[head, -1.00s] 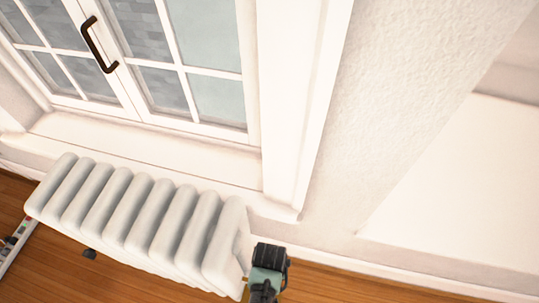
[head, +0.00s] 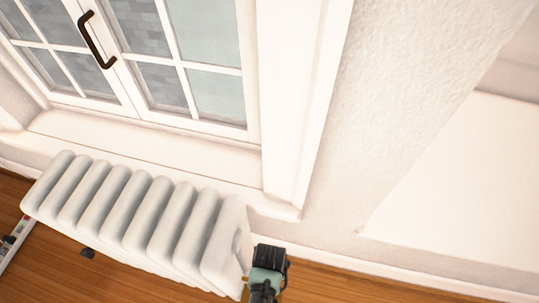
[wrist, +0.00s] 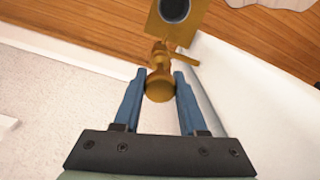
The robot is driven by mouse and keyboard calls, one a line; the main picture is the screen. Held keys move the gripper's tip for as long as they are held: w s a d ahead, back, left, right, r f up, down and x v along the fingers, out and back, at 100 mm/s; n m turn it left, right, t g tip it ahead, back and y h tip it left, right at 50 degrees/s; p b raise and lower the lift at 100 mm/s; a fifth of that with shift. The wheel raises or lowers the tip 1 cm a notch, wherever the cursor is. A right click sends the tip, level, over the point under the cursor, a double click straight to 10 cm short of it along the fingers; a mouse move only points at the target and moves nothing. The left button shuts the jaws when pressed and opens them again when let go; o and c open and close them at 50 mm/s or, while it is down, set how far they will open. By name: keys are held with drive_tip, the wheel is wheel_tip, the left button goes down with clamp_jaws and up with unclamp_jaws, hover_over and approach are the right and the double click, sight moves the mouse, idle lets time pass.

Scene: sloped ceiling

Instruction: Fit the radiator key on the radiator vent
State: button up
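My gripper (wrist: 160,77) has two blue fingers, closed in on both sides of the round end of a brass-coloured piece, which looks like the radiator key (wrist: 159,88). A short lever sticks out to its right. Beyond it lies a flat square brass plate with a dark round centre (wrist: 174,9). I cannot tell whether this plate belongs to the key or the vent. The white radiator (head: 150,213) stands under the window. My gripper is low beside its right end in the head view, its fingertips hidden there. I cannot clearly make out the vent.
The window sill (head: 150,152) is above and behind the radiator. The wall and white skirting are close behind my gripper. A long pale tool like a spirit level (head: 14,243) lies at the far left.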

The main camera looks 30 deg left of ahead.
drive_tip(key=o, duration=0.5)
drive_tip(key=shift+r, duration=0.1)
wheel_tip(320, 180, up, 13)
drive_tip(key=p, duration=0.5)
